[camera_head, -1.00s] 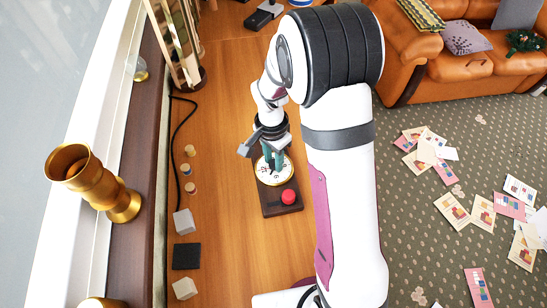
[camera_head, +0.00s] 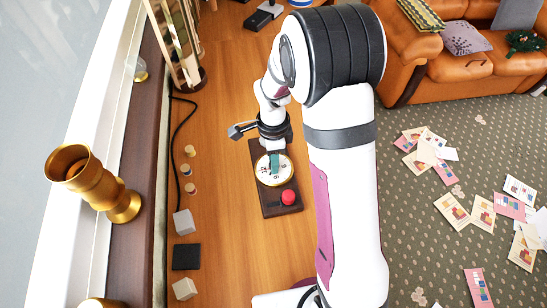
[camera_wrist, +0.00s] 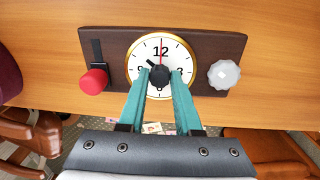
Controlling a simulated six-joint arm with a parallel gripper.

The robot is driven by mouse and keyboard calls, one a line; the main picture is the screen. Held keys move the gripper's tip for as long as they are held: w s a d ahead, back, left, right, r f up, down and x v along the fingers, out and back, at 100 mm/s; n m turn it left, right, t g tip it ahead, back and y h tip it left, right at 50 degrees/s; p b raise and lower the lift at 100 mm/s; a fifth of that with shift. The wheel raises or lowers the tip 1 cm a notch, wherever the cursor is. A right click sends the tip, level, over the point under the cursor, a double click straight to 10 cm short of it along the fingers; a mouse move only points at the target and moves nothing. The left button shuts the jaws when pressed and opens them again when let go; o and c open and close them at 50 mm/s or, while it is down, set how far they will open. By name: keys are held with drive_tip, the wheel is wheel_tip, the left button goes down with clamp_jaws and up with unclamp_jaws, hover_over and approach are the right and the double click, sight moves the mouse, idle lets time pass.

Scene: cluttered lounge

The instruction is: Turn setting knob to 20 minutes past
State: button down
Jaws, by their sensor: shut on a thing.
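A dark brown board (camera_head: 270,205) lies on the wooden surface and carries a white round dial with a gold rim (camera_head: 263,178). The dial (camera_wrist: 160,49) shows a 12 at its top in the wrist view, with a thin red hand pointing at it. A black knob (camera_wrist: 158,73) sits at the dial's centre, its pointed end toward the upper left. My gripper (camera_wrist: 160,74) is shut on this black knob, one teal finger on each side. In the head view my gripper (camera_head: 274,165) hides the knob and part of the dial.
Small blocks (camera_head: 184,222) and a black square (camera_head: 186,256) lie to the left. A gold vase (camera_head: 95,180) stands on the ledge.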

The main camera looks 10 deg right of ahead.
idle(0.5)
drive_tip(key=c, duration=0.6)
unclamp_jaws()
wheel_tip(320, 180, up, 16)
drive_tip(key=shift+w, duration=0.3)
drive_tip(key=shift+f, duration=0.1)
drive_tip(key=s+n+y, duration=0.1)
drive_tip(key=s+n, duration=1.1)
drive_tip(key=s, duration=1.2)
drive_tip(key=shift+a+r+n+y, duration=0.15)
drive_tip(key=shift+r+n+y, duration=0.15)
drive_tip(key=shift+r+y, duration=0.15)
